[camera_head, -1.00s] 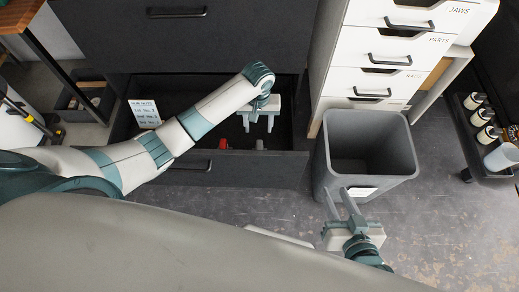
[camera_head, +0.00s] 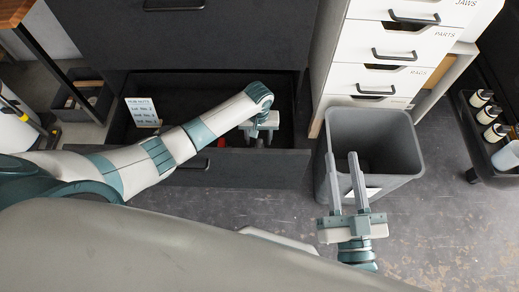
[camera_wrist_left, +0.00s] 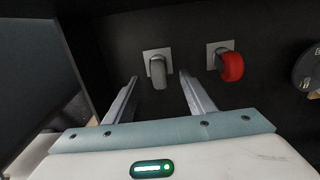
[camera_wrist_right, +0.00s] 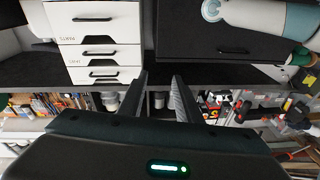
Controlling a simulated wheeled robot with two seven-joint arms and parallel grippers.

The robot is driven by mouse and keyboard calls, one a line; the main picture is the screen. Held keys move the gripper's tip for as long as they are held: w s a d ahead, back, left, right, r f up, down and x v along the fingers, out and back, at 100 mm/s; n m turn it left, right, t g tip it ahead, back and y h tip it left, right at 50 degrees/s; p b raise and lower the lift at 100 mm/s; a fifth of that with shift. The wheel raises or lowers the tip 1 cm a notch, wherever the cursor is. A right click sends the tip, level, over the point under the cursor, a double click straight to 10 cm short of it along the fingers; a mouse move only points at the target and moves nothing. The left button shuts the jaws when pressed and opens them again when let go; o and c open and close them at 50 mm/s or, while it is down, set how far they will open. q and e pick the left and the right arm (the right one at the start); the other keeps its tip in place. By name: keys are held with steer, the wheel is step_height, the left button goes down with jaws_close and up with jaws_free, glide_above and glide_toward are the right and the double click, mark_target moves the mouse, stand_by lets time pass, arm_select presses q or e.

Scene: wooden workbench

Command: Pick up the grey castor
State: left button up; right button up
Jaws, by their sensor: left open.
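The grey castor (camera_wrist_left: 158,70), a grey wheel on a light square plate, lies in the dark open drawer (camera_head: 240,160) in the left wrist view. My left gripper (camera_wrist_left: 160,88) is open, with its fingers on either side of the castor's line and short of it, not touching as far as I can tell. In the head view my left gripper (camera_head: 262,140) is down inside the drawer and the grey castor is hidden. A red castor (camera_wrist_left: 230,66) sits to the right of the grey one. My right gripper (camera_head: 345,165) is open and empty, by the grey bin.
The grey bin (camera_head: 405,150) stands right of the drawer. A white drawer cabinet (camera_head: 380,60) stands behind it. A white sign (camera_head: 143,111) is at the drawer's left. A dark round object (camera_wrist_left: 308,72) lies right of the red castor.

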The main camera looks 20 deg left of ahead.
mark_target(259, 143)
arm_select(q)
steer(key=shift+f, duration=0.2)
arm_select(e)
steer(key=shift+s+r, duration=0.1)
steer(key=shift+r, duration=0.2)
arm_select(q)
steer(key=shift+f, duration=0.1)
arm_select(e)
steer(key=shift+r+t, duration=0.1)
steer(key=shift+t, duration=0.2)
arm_select(q)
steer(key=f+b, duration=0.1)
steer(key=f, duration=0.2)
steer(key=f+b, duration=0.1)
steer(key=shift+w+f+b, duration=0.25)
steer(key=shift+w+b, duration=0.05)
steer(key=shift+w, duration=0.1)
steer(key=shift+d+f, duration=0.1)
steer(key=shift+f, duration=0.15)
arm_select(e)
steer(key=s+r+t+y, duration=0.1)
steer(key=s+r+t, duration=0.2)
steer(key=r+t, duration=0.2)
step_height(259, 143, up, 3)
steer(key=shift+d+f+y, duration=0.2)
steer(key=shift+d+y, duration=0.1)
steer(key=shift+d, duration=0.15)
arm_select(q)
jaws_close()
